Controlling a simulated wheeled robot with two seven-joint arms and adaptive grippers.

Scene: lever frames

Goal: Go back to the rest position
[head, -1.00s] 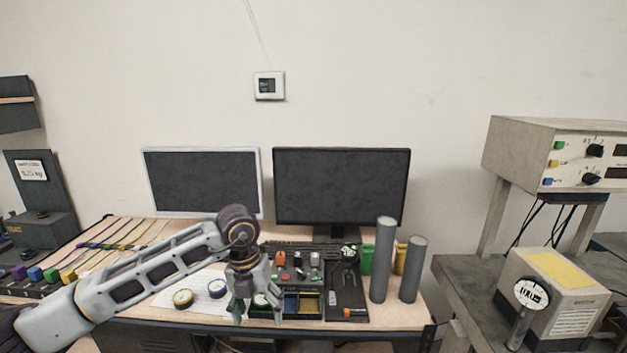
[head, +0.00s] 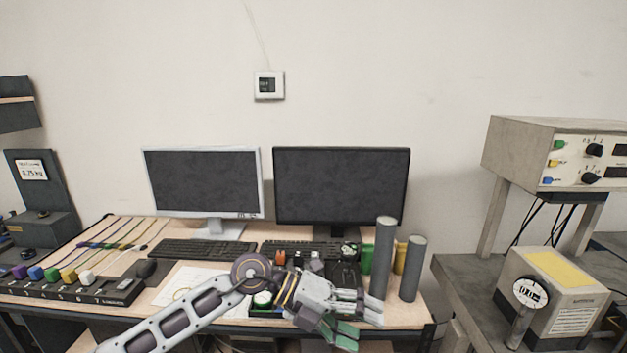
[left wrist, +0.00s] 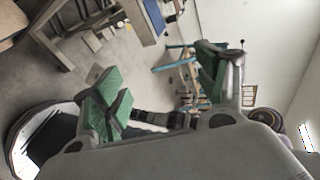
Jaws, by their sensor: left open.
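My left arm comes in from the lower left of the head view. My left gripper (head: 362,322) is over the front edge of the desk (head: 140,300), in front of the grey cylinders, with its fingers pointing right. It is open and holds nothing. In the left wrist view its two green-padded fingers (left wrist: 168,88) stand wide apart, with the room's floor and legs of furniture beyond them. The gripper hides part of the dark tray (head: 262,312) on the desk. My right gripper is not in view.
Two monitors (head: 340,185) stand at the back of the desk. Two tall grey cylinders (head: 383,260) stand at its right. A bench with a dial instrument (head: 550,290) is at the right.

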